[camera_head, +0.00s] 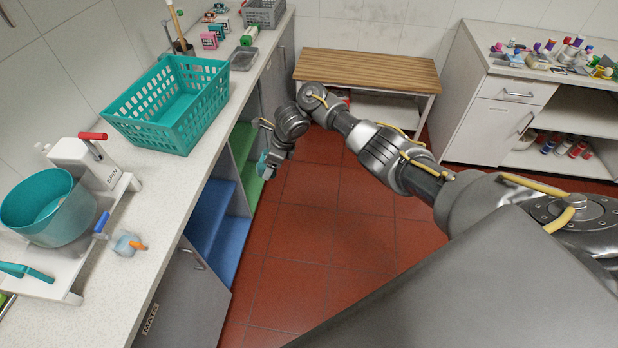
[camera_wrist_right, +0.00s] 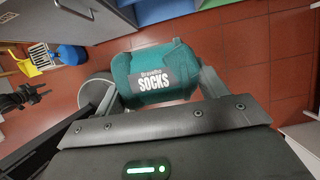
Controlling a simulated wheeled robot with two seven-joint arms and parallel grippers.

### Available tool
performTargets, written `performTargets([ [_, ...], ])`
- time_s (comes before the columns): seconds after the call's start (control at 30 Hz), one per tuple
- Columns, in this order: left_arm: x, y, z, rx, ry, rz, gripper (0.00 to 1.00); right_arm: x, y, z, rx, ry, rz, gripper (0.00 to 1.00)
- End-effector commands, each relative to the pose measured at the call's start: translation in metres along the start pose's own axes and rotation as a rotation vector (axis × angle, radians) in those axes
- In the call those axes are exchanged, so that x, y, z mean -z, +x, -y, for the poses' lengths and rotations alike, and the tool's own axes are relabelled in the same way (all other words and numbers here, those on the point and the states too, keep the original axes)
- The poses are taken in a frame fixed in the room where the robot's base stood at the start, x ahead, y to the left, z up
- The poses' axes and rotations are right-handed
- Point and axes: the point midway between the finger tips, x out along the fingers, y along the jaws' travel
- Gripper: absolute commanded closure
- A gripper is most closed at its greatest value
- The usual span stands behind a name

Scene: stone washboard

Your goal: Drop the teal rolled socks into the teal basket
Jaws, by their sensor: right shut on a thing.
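The teal rolled socks (camera_wrist_right: 152,72), with a label reading "SOCKS", are held between the fingers of my right gripper (camera_wrist_right: 155,85) in the right wrist view. In the head view my right gripper (camera_head: 266,160) hangs beside the counter's front edge, over the floor, with a bit of teal showing at its tip. The teal basket (camera_head: 150,124) stands on the counter, to the left of the gripper and apart from it. It is a rectangular basket with slotted walls, and its visible inside looks empty.
The counter (camera_head: 160,215) runs along the left. It holds a teal round tub (camera_head: 48,207), a red-handled device (camera_head: 88,158), a grey tray (camera_head: 243,58) and small boxes. Open blue (camera_head: 207,218) and green shelves sit below. A wooden-topped bench (camera_head: 368,68) stands behind; red floor is clear.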

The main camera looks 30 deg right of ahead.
Motion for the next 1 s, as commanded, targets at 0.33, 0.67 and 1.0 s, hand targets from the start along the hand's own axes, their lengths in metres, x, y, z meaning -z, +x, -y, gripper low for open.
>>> performTargets([
  [0.33,-0.021,-0.001,-0.003,-0.004,0.001,0.03,0.64,-0.141,-0.114,-0.114,-0.25,-0.645,-0.004,0.53],
  [0.67,-0.02,-0.001,-0.003,-0.004,0.001,0.029,0.64,-0.185,-0.173,-0.235,-0.517,-1.268,-0.006,0.53],
  [1.0,-0.017,0.003,-0.002,-0.002,0.001,0.025,0.64,-0.114,-0.18,-0.307,-0.755,-1.823,-0.004,0.53],
])
